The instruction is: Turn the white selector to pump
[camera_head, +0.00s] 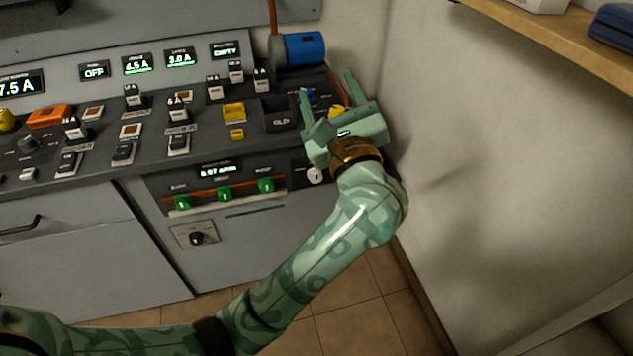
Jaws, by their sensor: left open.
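A round white knob (315,176), which looks like the white selector, sits on the console's front face at the right end, just below my left gripper. It is partly in shadow, and I cannot read its marking or any "pump" label. My left gripper (327,83) reaches over the right end of the console top with its two green fingers apart and nothing seen held. The fingers are above and away from the white knob, beside a small blue knob (307,93) and a yellow knob (338,110). The gripper body hides part of the panel. My right gripper is not in view.
The sloping console carries several black-and-white switches (178,112), a yellow block (233,112) and a black holder (279,114). Green knobs (224,193) line the front. A blue cylinder (304,48) lies at the back. A wall (490,150) stands close on the right.

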